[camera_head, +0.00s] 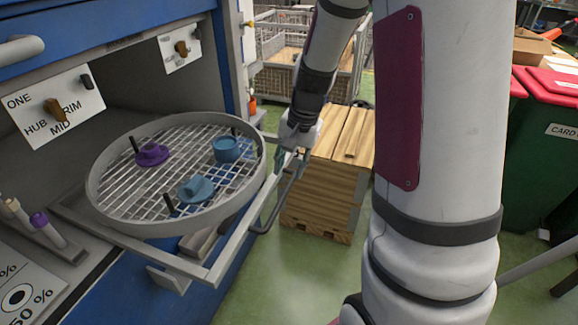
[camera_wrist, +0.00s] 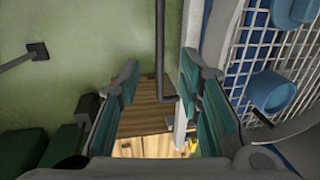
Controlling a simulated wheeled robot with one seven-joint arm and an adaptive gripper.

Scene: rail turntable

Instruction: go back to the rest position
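My gripper (camera_wrist: 158,85) shows in the wrist view with its two teal-padded fingers apart and nothing held between them. In the head view my gripper (camera_head: 283,165) is just right of the pulled-out grey frame (camera_head: 232,255), close to its bent handle bar (camera_head: 270,215); whether they touch is unclear. In the wrist view a grey bar (camera_wrist: 160,45) runs beyond the fingertips. A round mesh turntable (camera_head: 190,228) sits on the frame. It bears a purple piece (camera_head: 152,154), a blue cup-like piece (camera_head: 227,149) and a flatter blue piece (camera_head: 196,189).
A wooden crate (camera_head: 318,200) stands on the green floor beyond my gripper. A wire cage (camera_head: 345,85) is behind it, and red-lidded green bins (camera_head: 540,165) stand at the right. A blue cabinet (camera_head: 100,25) with labelled knobs is at the left.

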